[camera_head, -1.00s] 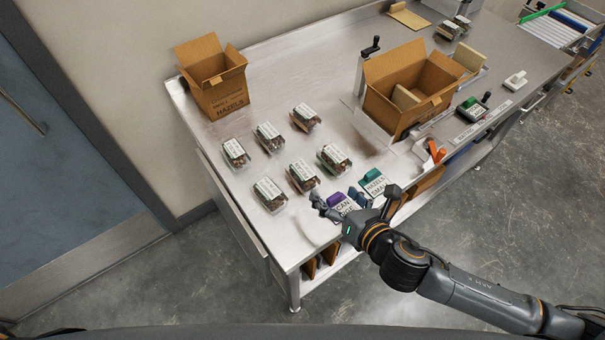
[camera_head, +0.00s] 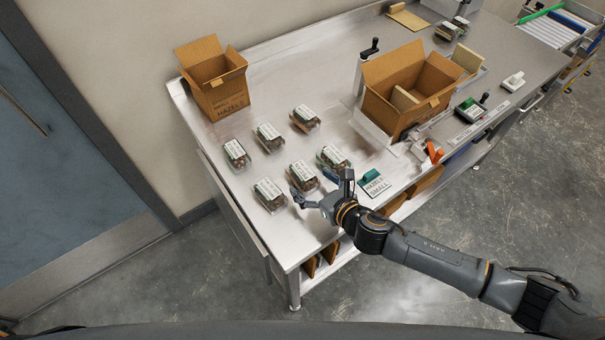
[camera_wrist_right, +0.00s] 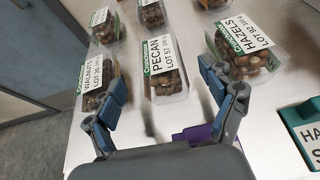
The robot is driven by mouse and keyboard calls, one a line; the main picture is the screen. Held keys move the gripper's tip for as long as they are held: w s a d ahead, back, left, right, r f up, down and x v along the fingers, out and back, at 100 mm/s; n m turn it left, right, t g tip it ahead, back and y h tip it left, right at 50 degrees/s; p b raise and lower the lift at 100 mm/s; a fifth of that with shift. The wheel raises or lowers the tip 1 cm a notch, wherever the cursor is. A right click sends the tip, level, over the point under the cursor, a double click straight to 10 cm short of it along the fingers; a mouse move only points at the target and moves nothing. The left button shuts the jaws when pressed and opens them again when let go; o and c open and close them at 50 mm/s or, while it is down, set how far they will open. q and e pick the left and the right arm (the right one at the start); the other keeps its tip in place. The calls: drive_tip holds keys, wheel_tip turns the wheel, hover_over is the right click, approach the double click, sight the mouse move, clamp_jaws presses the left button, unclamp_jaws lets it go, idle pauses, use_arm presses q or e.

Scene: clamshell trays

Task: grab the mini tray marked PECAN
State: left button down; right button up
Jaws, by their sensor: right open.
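The PECAN tray (camera_wrist_right: 168,78) is a small clear clamshell of brown nuts with a white label and green strip. It lies in the middle of the near row in the head view (camera_head: 303,176). My right gripper (camera_wrist_right: 163,88) is open and empty, its blue-padded fingers spread on either side of the PECAN tray's near end in the wrist view. In the head view the right gripper (camera_head: 322,188) is just on the near side of that tray. Contact cannot be told. My left gripper is not in view.
A WALNUTS tray (camera_wrist_right: 95,78) is close left and a HAZELS tray (camera_wrist_right: 240,50) close right. More trays stand behind. A purple object (camera_wrist_right: 197,133) is partly hidden under my gripper. A teal sign (camera_head: 374,183) and an open carton (camera_head: 395,110) are to the right.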

sight(306, 178)
drive_tip(key=x, duration=0.4)
drive_tip(key=shift+d+f, duration=0.1)
drive_tip(key=shift+c, duration=0.4)
drive_tip(key=c, duration=1.2)
